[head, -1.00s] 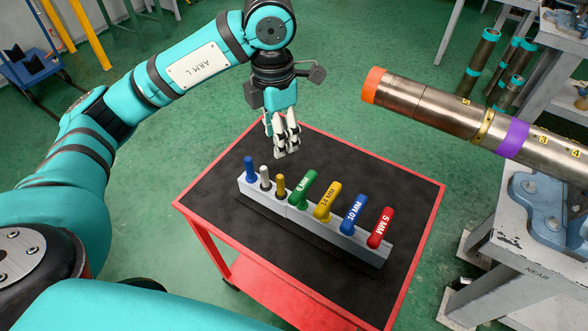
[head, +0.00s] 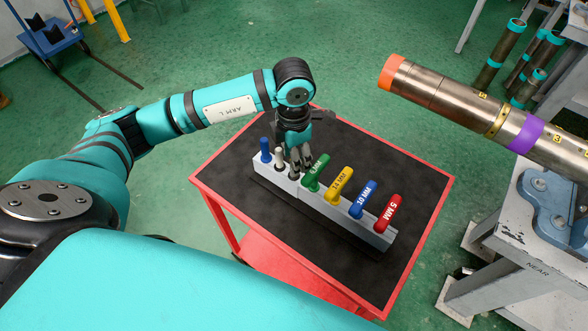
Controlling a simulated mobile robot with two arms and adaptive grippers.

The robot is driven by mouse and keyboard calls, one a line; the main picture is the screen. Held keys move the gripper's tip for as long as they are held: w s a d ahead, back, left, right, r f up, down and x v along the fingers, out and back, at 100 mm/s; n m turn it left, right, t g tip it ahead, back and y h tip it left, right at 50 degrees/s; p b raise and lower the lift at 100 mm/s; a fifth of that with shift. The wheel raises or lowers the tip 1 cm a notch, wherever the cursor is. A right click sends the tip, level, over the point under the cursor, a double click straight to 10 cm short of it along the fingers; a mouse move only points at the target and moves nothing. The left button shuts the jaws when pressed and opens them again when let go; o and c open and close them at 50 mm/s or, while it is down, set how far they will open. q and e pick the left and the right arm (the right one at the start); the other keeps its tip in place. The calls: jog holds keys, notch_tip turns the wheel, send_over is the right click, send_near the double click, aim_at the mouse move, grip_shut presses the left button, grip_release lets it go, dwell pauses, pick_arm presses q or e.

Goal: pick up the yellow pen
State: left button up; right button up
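The yellow pen is not visible now; my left gripper (head: 299,161) covers the spot beside the silver pen where it stood. The gripper points down at the grey holder block (head: 318,205), its fingers at or just above the block's top. Whether the fingers are apart or closed on the pen is hidden. The blue pen (head: 265,150) and silver pen (head: 279,158) stand upright in the block, left of the fingers. The green-handled tool (head: 316,173) is close on their right. My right gripper is not in view.
Yellow (head: 340,185), blue (head: 363,199) and red (head: 389,213) handles stand further right in the block. The block sits on a red cart (head: 192,181) with a black top, bare around it. A steel pipe (head: 440,95) with an orange end juts in from the right.

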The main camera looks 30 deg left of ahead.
pick_arm(q)
jog(key=shift+f+p, duration=0.5)
jog(key=shift+f, duration=1.5)
grip_shut()
jog(key=shift+w, duration=0.1)
notch_tip(320, 180, up, 10)
jog(key=shift+f+b, duration=0.15)
jog(key=shift+b, duration=1.1)
jog(key=shift+r, duration=0.2)
